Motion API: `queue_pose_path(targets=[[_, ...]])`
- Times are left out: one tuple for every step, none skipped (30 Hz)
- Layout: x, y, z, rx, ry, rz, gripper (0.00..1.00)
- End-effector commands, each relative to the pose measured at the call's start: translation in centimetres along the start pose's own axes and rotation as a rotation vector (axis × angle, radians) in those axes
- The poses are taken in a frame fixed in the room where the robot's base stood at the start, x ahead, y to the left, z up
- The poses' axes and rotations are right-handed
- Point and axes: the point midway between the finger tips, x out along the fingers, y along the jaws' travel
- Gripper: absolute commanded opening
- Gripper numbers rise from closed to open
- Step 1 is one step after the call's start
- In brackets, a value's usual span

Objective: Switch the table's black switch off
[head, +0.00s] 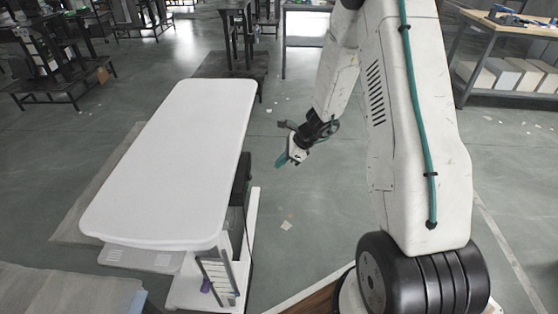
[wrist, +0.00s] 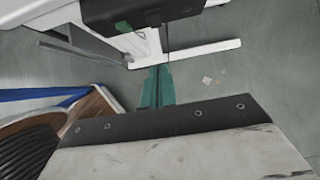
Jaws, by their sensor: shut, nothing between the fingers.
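The white table (head: 172,150) has a long top with rounded corners and stands left of my arm. A black box (head: 241,180) sits below its right edge. It also shows at the top of the wrist view (wrist: 150,10), with a small green spot on its lower side. No separate black switch can be made out; whether it is on this box, I cannot tell. My gripper (head: 281,161) has teal fingers, shut and empty, pointing down-left in the open space right of the table. In the wrist view the fingers (wrist: 157,84) show apart from the box, below it in the picture.
A white foot bar (head: 254,215) of the table runs along the floor on its right side. A thin cable (wrist: 168,40) hangs from the box. A workbench (head: 510,25) stands at the back right. The grey floor between the table and my arm is mostly clear.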

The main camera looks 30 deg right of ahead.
Motion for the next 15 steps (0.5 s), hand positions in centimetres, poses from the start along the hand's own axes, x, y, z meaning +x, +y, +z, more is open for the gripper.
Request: queue_pose_path(targets=[[1.3,0.1,0.0,0.001,0.0,0.005,0.0],[1.9,0.1,0.0,0.0,0.0,0.005,0.0],[2.9,0.1,0.0,0.002,0.0,0.006,0.0],[3.5,0.1,0.0,0.001,0.0,0.005,0.0],[4.2,0.1,0.0,0.001,0.001,0.005,0.0],[5.0,0.1,0.0,0.0,0.001,0.004,0.0],[5.7,0.1,0.0,0.001,0.001,0.004,0.0],[6.3,0.1,0.0,0.001,0.001,0.005,0.0],[7.0,0.1,0.0,0.001,0.0,0.005,0.0],[7.5,0.1,0.2,-0.001,0.0,0.004,0.0],[7.8,0.0,0.7,-0.004,-0.001,0.002,0.0],[8.2,0.0,1.2,-0.003,-0.001,0.002,0.0],[8.4,0.1,1.5,-0.003,-0.001,0.002,0.0],[8.7,0.1,1.8,-0.002,0.0,0.002,0.0],[9.0,0.1,2.1,-0.002,0.0,0.002,0.0]])
